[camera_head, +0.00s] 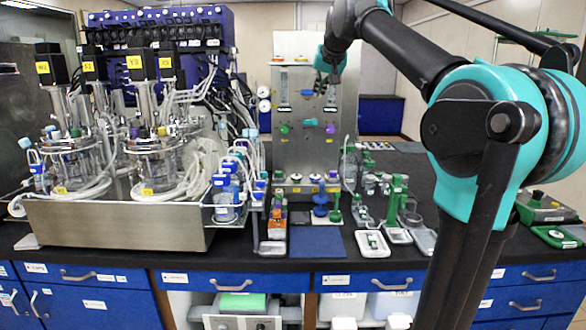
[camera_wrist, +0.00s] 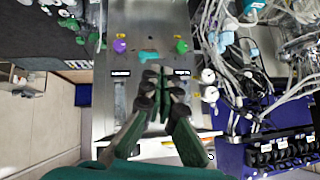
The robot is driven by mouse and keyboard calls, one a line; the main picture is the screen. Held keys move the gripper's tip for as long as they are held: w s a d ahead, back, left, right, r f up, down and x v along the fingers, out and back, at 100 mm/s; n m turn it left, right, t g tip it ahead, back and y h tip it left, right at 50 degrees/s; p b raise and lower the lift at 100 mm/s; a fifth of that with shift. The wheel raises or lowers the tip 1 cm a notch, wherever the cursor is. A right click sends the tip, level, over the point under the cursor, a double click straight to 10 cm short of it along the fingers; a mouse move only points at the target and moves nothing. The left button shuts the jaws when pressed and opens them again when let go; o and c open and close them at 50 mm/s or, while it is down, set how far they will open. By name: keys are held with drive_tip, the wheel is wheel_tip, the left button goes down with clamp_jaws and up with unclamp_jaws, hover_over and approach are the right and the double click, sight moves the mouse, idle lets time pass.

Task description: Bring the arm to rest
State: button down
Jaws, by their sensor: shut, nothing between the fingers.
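My arm (camera_head: 485,150) is teal and black and reaches up from the lower right, across the right side of the head view. Its far end bends down in front of the grey metal panel (camera_head: 290,150). My gripper (camera_head: 328,78) is small there, with its fingers in front of the panel's upper part. In the wrist view my gripper (camera_wrist: 156,80) shows its dark fingers close together. It is shut and holds nothing. The panel (camera_wrist: 108,70) lies beyond the fingers. I cannot tell the exact gap between fingertips and panel.
Glass bioreactors stand in a metal tray (camera_head: 120,225) on the left, with many tubes. The panel carries coloured knobs, such as a purple one (camera_wrist: 120,45). Green fittings (camera_head: 394,200) and small trays crowd the black bench. A blue mat (camera_head: 316,242) lies bare at the front.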

drive_tip(key=s+d+f+g, duration=0.15)
drive_tip(key=s+f, duration=0.25)
drive_tip(key=f, duration=0.6)
drive_tip(key=s+d+f+h, duration=0.1)
drive_tip(key=s+d+f, duration=0.2)
drive_tip(key=f, duration=0.6)
drive_tip(key=s+d+f+g, duration=0.15)
drive_tip(key=s+f, duration=0.25)
drive_tip(key=f, duration=0.6)
drive_tip(key=s+d+f+g, duration=0.1)
drive_tip(key=s+d+f, duration=0.1)
drive_tip(key=s+f, duration=1)
drive_tip(key=s+d+f+n+h, duration=0.1)
drive_tip(key=s+d+f, duration=0.2)
drive_tip(key=s+f, duration=0.8)
wheel_tip(320, 180, down, 2)
drive_tip(key=shift+s+g, duration=0.35)
drive_tip(key=shift+g, duration=0.05)
